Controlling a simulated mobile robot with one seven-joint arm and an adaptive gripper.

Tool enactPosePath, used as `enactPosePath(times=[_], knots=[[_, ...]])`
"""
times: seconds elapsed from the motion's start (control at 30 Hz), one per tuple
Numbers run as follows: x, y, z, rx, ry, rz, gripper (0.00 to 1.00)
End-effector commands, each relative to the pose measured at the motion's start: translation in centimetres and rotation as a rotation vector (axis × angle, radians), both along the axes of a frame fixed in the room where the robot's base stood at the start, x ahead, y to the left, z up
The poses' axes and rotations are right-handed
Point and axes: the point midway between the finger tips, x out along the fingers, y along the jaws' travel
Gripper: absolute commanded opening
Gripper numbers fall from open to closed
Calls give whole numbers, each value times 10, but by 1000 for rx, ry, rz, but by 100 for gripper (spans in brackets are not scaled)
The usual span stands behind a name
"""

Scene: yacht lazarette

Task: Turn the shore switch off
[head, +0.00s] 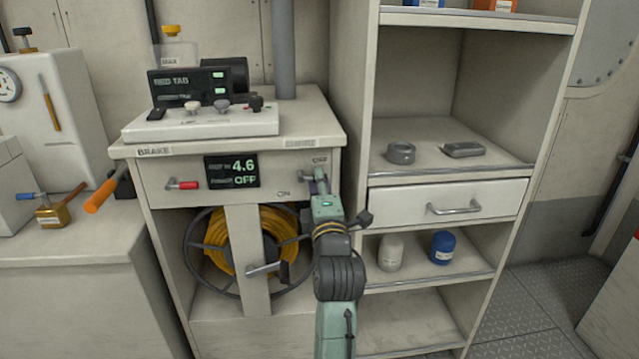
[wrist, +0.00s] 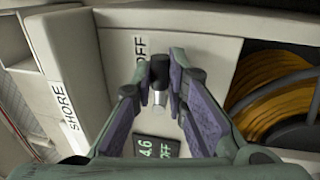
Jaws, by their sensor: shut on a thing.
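The shore switch is on the right of the cabinet's front panel, beside the SHORE label (wrist: 67,105). In the wrist view its dark-tipped metal lever (wrist: 158,99) is between the fingers of my gripper (wrist: 160,82), which is shut on it. The OFF label (wrist: 139,48) is close to the lever's dark end. In the head view my gripper (head: 318,182) hides most of the switch, and a small ON label (head: 283,193) shows lower left of it. The panel display (head: 232,171) reads 4.6 and OFF. The lever's exact angle is hard to tell.
A red-handled lever (head: 183,185) is on the panel's left, near the BRAKE label. A yellow hose reel (head: 270,238) with a crank sits below. Right of my arm are shelves with a drawer (head: 445,208), a white jar (head: 391,253) and a blue jar (head: 443,248).

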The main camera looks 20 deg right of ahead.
Motion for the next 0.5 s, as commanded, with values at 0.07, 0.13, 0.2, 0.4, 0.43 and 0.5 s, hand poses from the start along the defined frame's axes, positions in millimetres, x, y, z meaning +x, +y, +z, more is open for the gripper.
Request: enactPosePath(times=[0.07, 0.13, 0.2, 0.4, 0.43, 0.5], knots=[[0, 0, 1, -1, -2, 0, 17], [0, 0, 1, -1, -2, 0, 21], [0, 0, 1, -1, -2, 0, 26], [0, 0, 1, 0, -1, 0, 34], [0, 0, 1, 0, -1, 0, 34], [0, 0, 0, 0, -1, 0, 34]])
